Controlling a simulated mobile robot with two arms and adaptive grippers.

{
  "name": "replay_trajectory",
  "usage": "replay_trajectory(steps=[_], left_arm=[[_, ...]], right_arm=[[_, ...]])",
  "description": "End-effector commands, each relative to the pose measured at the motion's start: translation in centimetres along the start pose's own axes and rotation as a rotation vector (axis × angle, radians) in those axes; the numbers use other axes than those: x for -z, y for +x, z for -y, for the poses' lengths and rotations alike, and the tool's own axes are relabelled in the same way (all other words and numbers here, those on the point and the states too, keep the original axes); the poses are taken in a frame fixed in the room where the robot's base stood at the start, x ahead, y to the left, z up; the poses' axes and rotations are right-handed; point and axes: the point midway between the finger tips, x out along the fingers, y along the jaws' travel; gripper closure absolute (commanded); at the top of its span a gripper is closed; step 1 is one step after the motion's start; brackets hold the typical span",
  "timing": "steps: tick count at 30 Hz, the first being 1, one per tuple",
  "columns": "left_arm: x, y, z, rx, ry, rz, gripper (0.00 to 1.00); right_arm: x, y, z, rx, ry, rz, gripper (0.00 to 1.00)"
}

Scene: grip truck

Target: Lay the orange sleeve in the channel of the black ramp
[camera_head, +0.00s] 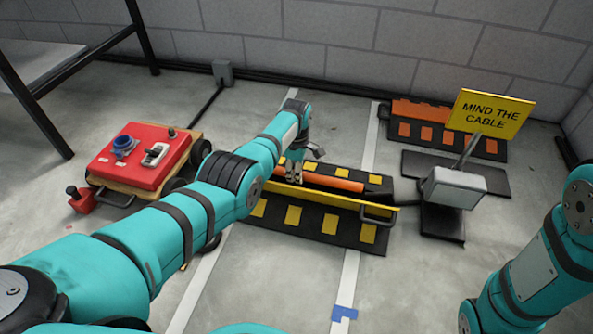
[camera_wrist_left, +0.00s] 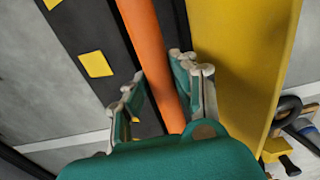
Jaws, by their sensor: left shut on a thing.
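The black ramp (camera_head: 290,218) with yellow squares lies on the floor in the middle of the head view. A yellow lid (camera_head: 330,198) with a black handle stands open along it. The orange sleeve (camera_head: 335,182) runs lengthwise along the ramp behind the lid. My left gripper (camera_head: 294,178) is at the sleeve's left part. In the left wrist view the sleeve (camera_wrist_left: 150,50) passes between my left fingers (camera_wrist_left: 160,92), which are shut on it. Whether the sleeve rests on the channel floor cannot be told. My right arm shows at the right edge, its gripper out of view.
A "MIND THE CABLE" sign (camera_head: 489,113) on a weighted stand (camera_head: 453,187) is right of the ramp. An orange-and-black ramp (camera_head: 420,111) lies behind. A red box on a cart (camera_head: 135,158) stands left. Taped floor in front is mostly clear.

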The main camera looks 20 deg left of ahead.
Motion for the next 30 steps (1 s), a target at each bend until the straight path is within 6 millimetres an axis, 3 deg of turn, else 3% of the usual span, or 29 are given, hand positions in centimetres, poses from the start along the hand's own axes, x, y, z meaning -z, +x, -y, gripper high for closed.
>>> replay_trajectory(steps=[9, 15, 27, 28, 30], left_arm=[[0.0, 3.6, -0.1, -0.003, 0.000, 0.000, 1.00], [0.0, 5.2, -0.1, -0.002, 0.000, 0.000, 1.00], [0.0, 6.0, 0.1, -0.001, 0.000, 0.000, 1.00], [0.0, 6.0, 0.1, -0.001, 0.000, 0.000, 0.70], [0.0, 6.0, 0.1, 0.000, 0.000, 0.000, 0.61]], right_arm=[[1.1, -3.2, 0.7, 0.000, 0.000, 0.000, 0.60], [1.4, -4.1, 0.8, 0.000, 0.000, 0.001, 0.60], [1.5, -4.4, 0.9, 0.000, 0.000, 0.002, 0.60], [1.5, -4.4, 0.9, 0.000, 0.000, 0.002, 0.60], [1.5, -4.4, 0.9, 0.000, 0.000, 0.002, 0.60]])
